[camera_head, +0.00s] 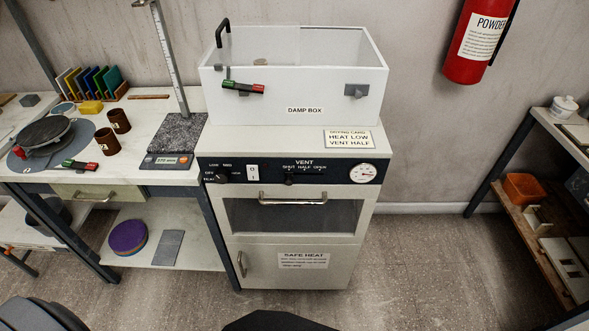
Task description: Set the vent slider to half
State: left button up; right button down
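The vent slider (290,179) is a small dark knob on the dark control panel (232,164) of the white cabinet (217,141). The panel is marked VENT, with SHUT, HALF and OPEN from left to right. The knob appears below SHUT, at the left end of the scale. A card (348,139) on the cabinet top reads HEAT LOW, VENT HALF. Neither of my grippers can be made out; only dark parts of my body show along the bottom edge.
A heat knob (222,178), a white switch (252,174) and a round dial (362,173) flank the slider. Below is a door handle (292,199). The damp box (370,77) stands on top. A workbench (130,180) adjoins at left; floor in front looks clear.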

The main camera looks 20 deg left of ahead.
aim_at(288, 182)
jog(key=u, duration=1.75)
jog(key=k, duration=0.9)
jog(key=z, duration=1.75)
jog(key=i, duration=0.5)
